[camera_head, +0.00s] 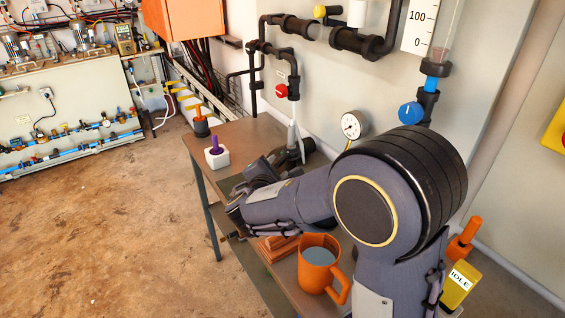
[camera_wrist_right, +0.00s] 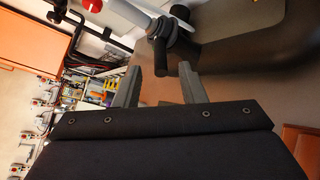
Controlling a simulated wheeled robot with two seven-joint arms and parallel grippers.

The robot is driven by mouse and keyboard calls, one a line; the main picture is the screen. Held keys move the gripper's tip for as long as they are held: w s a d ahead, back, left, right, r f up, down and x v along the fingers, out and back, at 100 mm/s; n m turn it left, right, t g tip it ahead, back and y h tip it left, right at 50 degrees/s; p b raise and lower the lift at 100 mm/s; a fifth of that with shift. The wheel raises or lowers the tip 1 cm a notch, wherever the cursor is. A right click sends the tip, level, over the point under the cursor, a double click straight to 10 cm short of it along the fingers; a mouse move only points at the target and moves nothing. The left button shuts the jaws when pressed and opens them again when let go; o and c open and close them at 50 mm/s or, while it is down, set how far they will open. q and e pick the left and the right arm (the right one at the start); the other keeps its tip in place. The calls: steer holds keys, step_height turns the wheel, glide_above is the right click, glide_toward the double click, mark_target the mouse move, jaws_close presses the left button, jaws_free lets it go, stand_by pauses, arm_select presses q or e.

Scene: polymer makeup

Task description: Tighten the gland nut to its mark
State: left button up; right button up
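A black fitting with stubby lugs (camera_wrist_right: 172,30) appears to be the gland nut; it sits around a pale shaft (camera_wrist_right: 130,10). In the head view the shaft (camera_head: 292,135) rises from the table's back edge, with dark fitting parts (camera_head: 306,147) at its foot, partly hidden by my right gripper. My right gripper (camera_wrist_right: 160,70) is open, its two fingers apart, with one lug just beyond and between the fingertips. No contact is clear. In the head view this gripper (camera_head: 272,160) is beside the fitting, above the table. I cannot make out the mark. My left gripper is not in view.
The brown table (camera_head: 235,133) holds a white block with a purple peg (camera_head: 216,155), an orange-handled item (camera_head: 200,122) and an orange jug (camera_head: 318,268). A pressure gauge (camera_head: 353,125) and black pipes (camera_head: 350,40) stand behind. Floor at left is clear.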

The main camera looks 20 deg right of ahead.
mark_target(280, 164)
steer(key=x, duration=0.6)
steer(key=shift+c, duration=0.5)
jaws_close()
